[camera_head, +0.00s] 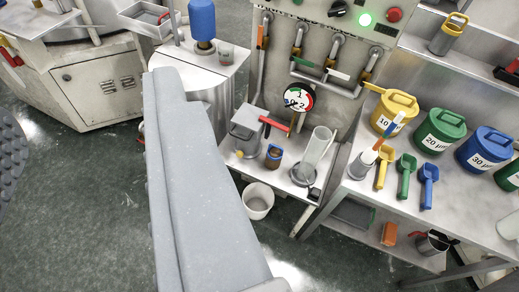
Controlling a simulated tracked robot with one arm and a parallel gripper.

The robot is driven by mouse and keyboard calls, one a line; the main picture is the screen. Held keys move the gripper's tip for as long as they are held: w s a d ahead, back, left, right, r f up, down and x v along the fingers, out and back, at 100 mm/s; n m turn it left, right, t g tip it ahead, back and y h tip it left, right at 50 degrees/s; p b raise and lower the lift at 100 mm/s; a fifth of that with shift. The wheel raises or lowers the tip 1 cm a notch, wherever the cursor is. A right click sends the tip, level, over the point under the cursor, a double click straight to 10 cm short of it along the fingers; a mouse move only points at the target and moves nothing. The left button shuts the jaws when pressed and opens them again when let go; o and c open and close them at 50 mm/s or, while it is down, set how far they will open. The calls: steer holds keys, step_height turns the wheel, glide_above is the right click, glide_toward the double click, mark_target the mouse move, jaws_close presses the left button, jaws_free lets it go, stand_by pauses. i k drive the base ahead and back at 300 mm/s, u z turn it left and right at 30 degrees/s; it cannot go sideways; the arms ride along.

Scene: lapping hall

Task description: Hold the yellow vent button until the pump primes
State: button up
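A small yellow round part (240,154), which looks like the vent button, shows low on the front of a small grey metal pump-like unit (246,133). The unit stands on a low metal shelf with a red lever (273,124) at its top right. A round dial gauge (298,98) with a white face and a red and green rim is behind it. A large pale grey link of my arm runs up the picture to the left of the unit, with a gap between them. My gripper does not show, and nothing is seen touching the yellow part.
A brown-blue jar (273,156) and a clear cylinder (317,148) stand right of the unit. A white bucket (258,200) is on the floor below. The right bench holds yellow (394,112), green (440,132) and blue (484,150) tubs. Floor at lower left is clear.

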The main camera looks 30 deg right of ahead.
mark_target(239, 154)
steer(key=z, duration=0.55)
steer(key=i, duration=1)
steer(key=z, duration=0.25)
steer(key=k, duration=1.3)
steer(key=u, duration=0.3)
steer(key=i, duration=0.95)
